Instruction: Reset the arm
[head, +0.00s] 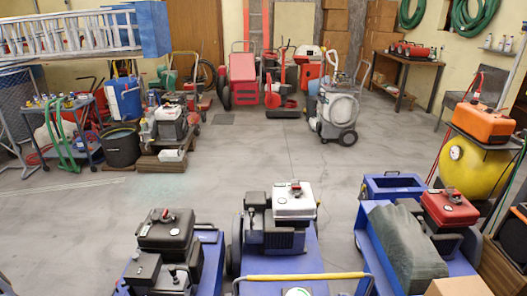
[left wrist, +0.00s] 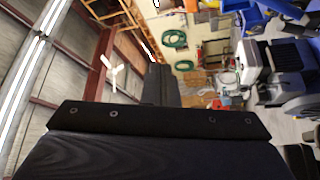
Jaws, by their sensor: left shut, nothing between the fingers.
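My left gripper (left wrist: 160,75) shows in the left wrist view as a dark body with its fingers together and nothing between them. It points out over the room, with the ceiling and wall at the left of that view. It touches nothing that I can see. Neither arm shows in the head view, and my right gripper is in no view. Three blue machines stand in a row at the front of the head view: one with a black engine (head: 165,228), one with a white-topped engine (head: 294,200), and one with a red-topped engine (head: 449,209).
A grey wheeled machine (head: 338,112) stands mid-back. A cart (head: 88,127) and a ladder (head: 70,36) are at left. A yellow tank (head: 470,168) with an orange unit (head: 484,123) is at right. The grey floor (head: 255,150) is clear in the middle.

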